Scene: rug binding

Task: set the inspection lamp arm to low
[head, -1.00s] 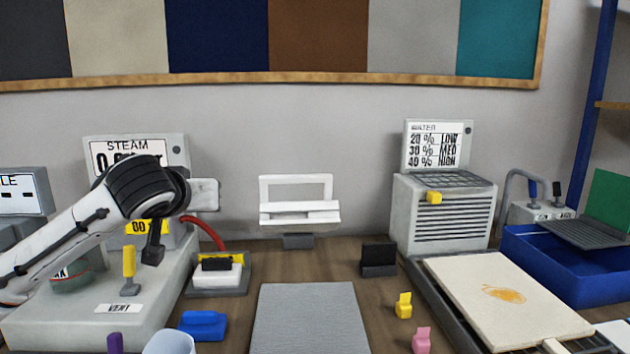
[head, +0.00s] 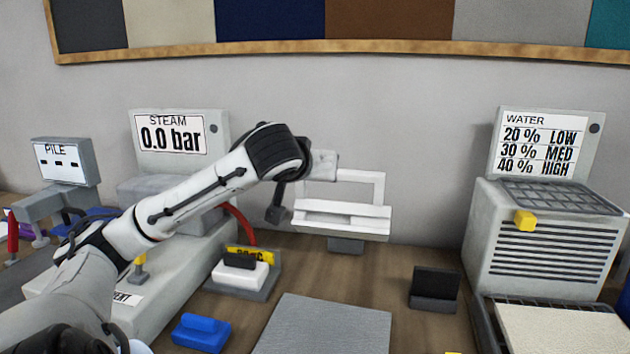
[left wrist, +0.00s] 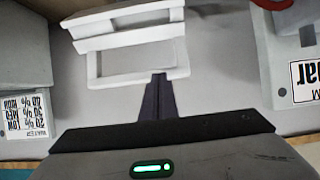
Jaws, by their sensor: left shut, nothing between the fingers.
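The white rectangular frame with thick crossbars (head: 345,225), which I take for the inspection lamp, stands on a small dark base against the back wall. Its wide bars are low, beneath the open upper frame. It shows upside down in the left wrist view (left wrist: 130,38). My left gripper (head: 324,164) is at the frame's upper left corner and covers part of it. In the left wrist view its dark fingers (left wrist: 158,92) are shut and empty, their tips overlapping the frame's upper edge. I cannot tell whether they touch. My right gripper is not in view.
The steam unit (head: 217,165) stands behind my left arm. The water unit (head: 475,240) stands to the right of the frame. A black block (head: 435,288), a blue block (head: 202,332) and a grey mat (head: 325,328) lie in front.

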